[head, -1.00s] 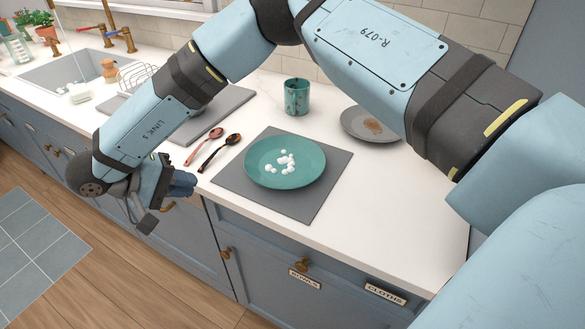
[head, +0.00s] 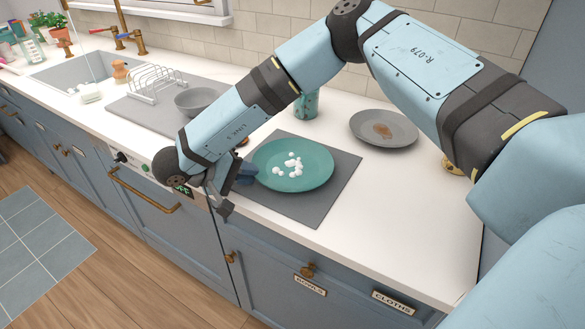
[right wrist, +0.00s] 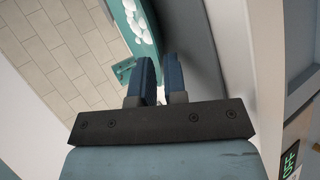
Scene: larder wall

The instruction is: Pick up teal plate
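The teal plate (head: 315,178) lies on a grey mat (head: 335,190) near the counter's front edge, with several small white pieces on it. My right gripper (head: 244,174) is at the plate's left rim, its blue fingers pointing toward it. In the right wrist view the two fingers (right wrist: 160,80) stand apart with a narrow gap. A strip of the plate (right wrist: 148,42) shows just beyond the left finger. I cannot tell whether the rim is between the fingers or touched. My left gripper is not in view.
A teal speckled cup (head: 306,104) stands behind the plate, partly hidden by my right arm. A grey plate (head: 384,130) with a brown stain lies at the back right. A grey bowl (head: 196,101) and dish rack (head: 158,84) are at the left. The counter's right front is clear.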

